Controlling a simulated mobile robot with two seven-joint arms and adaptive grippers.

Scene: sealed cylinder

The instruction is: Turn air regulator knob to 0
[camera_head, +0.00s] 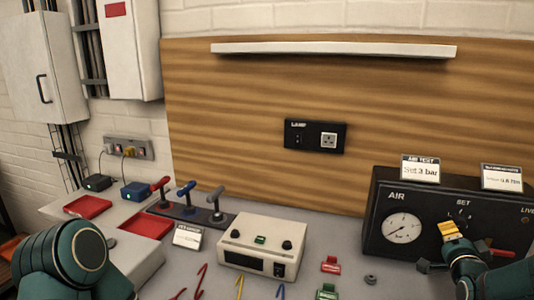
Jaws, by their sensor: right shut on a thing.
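The black air unit (376,215) stands at the right, marked AIR, with a round white gauge (403,228) on its front. The gauge needle is too small to read surely. The air regulator knob (460,214) is under the word SET, partly covered by my right gripper (451,232). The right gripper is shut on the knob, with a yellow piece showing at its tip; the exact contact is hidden. The knob's setting cannot be read. My left arm comes in at the lower left, its gripper out of view.
A red lever (503,253) is close right of the gripper. A cream box (260,245), small levers (186,198) and red trays (146,225) occupy the bench.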

